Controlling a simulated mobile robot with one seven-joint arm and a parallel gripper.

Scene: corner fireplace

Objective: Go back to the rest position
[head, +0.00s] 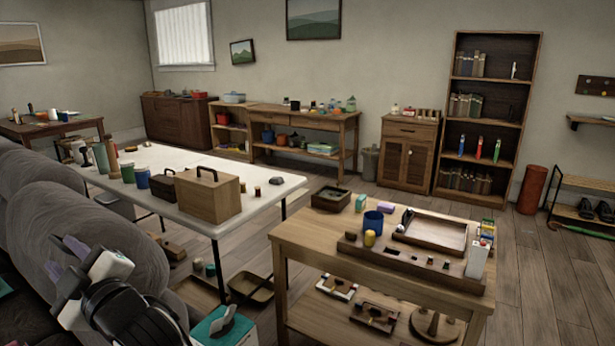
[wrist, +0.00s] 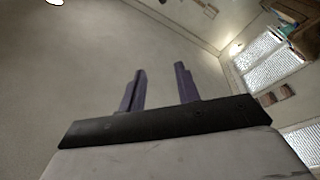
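My gripper (head: 64,258) is at the lower left of the head view, with the folded arm in front of the grey sofa. Its two purple fingers also show in the wrist view (wrist: 160,88), standing apart with nothing between them. The wrist camera looks toward the ceiling and upper wall, with bright window blinds on the right. No object is in the fingers.
A wooden table (head: 330,237) with a tray, a blue cup (head: 373,222) and small items stands at the front right. A white table (head: 165,165) holds a wooden box (head: 208,195). A grey sofa (head: 85,230) is close on the left.

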